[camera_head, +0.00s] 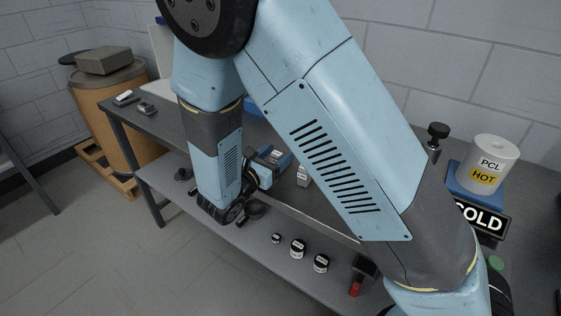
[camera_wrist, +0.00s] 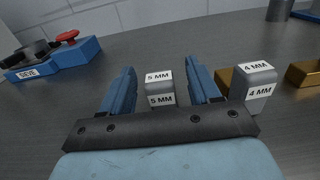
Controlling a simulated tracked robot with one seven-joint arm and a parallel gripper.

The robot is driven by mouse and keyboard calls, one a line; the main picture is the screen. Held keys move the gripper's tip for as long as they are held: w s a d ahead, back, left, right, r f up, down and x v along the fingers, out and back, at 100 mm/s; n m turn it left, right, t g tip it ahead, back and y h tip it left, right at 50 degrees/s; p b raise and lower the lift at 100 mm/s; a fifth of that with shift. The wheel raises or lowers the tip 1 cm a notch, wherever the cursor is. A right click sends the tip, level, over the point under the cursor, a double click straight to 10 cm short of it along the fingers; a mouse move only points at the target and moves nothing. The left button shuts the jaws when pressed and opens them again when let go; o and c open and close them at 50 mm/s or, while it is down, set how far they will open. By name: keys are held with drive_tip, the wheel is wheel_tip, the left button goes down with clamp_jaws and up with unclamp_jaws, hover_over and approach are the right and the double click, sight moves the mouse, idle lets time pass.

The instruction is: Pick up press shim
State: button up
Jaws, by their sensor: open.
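Two grey blocks stand on the dark bench top in the wrist view. One block labelled 5 MM (camera_wrist: 160,89) stands between the two blue fingers of my gripper (camera_wrist: 161,80). The gripper is open, and a gap shows on each side of this block. The other block, labelled 4 MM (camera_wrist: 258,88), stands to the right, outside the right finger. I cannot tell from the labels which block is the press shim. In the head view my arm covers much of the bench, and I cannot make out the fingers clearly.
In the wrist view, a blue SIEVE unit (camera_wrist: 62,59) with a red knob stands at left, and a brass-coloured block (camera_wrist: 303,73) at right. In the head view, a white PCL HOT drum (camera_head: 487,163) and a COLD sign (camera_head: 482,219) stand right. Small jars (camera_head: 298,249) sit on the lower shelf.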

sight(280, 152)
drive_tip(key=shift+x, duration=2)
drive_tip(key=shift+a+f, duration=0.1)
drive_tip(key=c, duration=1.1)
